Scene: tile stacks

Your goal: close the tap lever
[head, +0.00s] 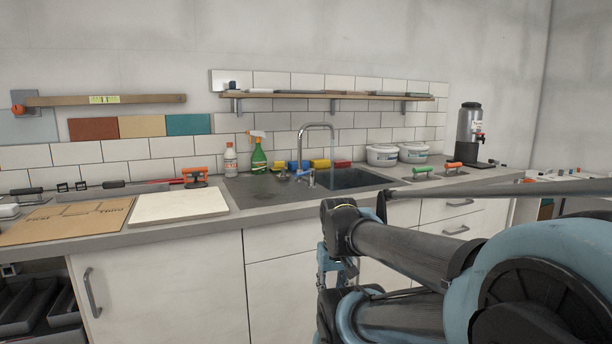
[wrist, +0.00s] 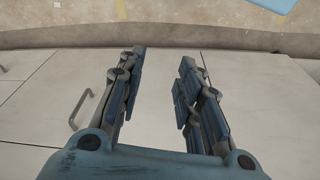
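The chrome tap (head: 331,128) with a tall curved spout stands at the sink (head: 352,179) in the head view. A faint pale streak below the spout looks like running water. A small lever seems to sit low at the tap's base, but it is too small to tell its position. My gripper (head: 337,277) is in front of the cabinet doors, below and nearer than the tap, partly hidden by my arm. In the wrist view my gripper (wrist: 160,62) is open, with its two blue-grey fingers apart and nothing between them. The tap is not in the wrist view.
The grey countertop (head: 265,213) edge lies between my gripper and the tap. A green spray bottle (head: 259,158), a white bottle (head: 230,160) and coloured blocks stand behind the sink. White tubs (head: 382,155) stand to the right. A shelf (head: 330,96) runs above.

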